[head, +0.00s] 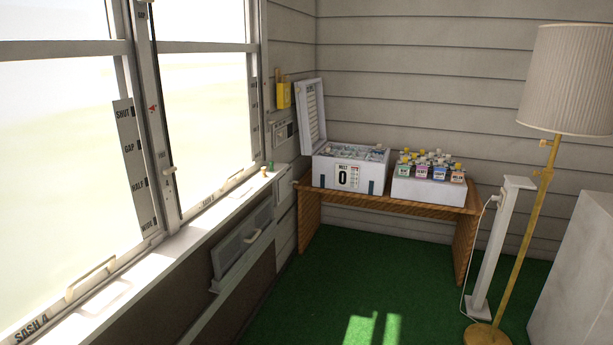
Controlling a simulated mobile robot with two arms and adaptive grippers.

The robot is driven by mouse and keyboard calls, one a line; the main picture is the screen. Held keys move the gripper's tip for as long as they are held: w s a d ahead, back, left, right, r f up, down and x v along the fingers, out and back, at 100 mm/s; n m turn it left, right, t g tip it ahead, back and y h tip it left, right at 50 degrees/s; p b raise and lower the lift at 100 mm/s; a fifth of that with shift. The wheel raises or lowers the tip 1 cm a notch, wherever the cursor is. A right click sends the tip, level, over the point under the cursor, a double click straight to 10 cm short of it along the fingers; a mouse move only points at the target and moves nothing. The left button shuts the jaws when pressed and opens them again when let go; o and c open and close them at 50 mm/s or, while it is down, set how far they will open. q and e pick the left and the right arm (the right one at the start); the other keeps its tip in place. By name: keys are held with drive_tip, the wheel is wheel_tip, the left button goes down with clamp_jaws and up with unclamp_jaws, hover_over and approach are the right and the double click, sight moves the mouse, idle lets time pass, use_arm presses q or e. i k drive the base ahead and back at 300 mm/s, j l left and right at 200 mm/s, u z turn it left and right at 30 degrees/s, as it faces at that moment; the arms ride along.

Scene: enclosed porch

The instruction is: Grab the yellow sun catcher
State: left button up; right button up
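I cannot make out a sun catcher for certain in the head view. A small yellow item (283,95) hangs on the wall in the corner, just right of the window; it looks box-like, and I cannot tell what it is. A tiny tan-topped piece (264,170) and a green piece (271,166) stand at the far end of the window sill. Neither of my grippers is in view.
A wicker table (461,233) bears an open white box (328,174) and a white tray (402,188) of small bottles. A floor lamp (567,80) and a white post (493,250) stand right. The sill (165,262) runs along the left. Green floor (350,275) is clear.

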sight(282, 88)
drive_tip(key=i+l+z, duration=0.1)
drive_tip(key=i+z, duration=0.3)
drive_tip(key=i, duration=1.25)
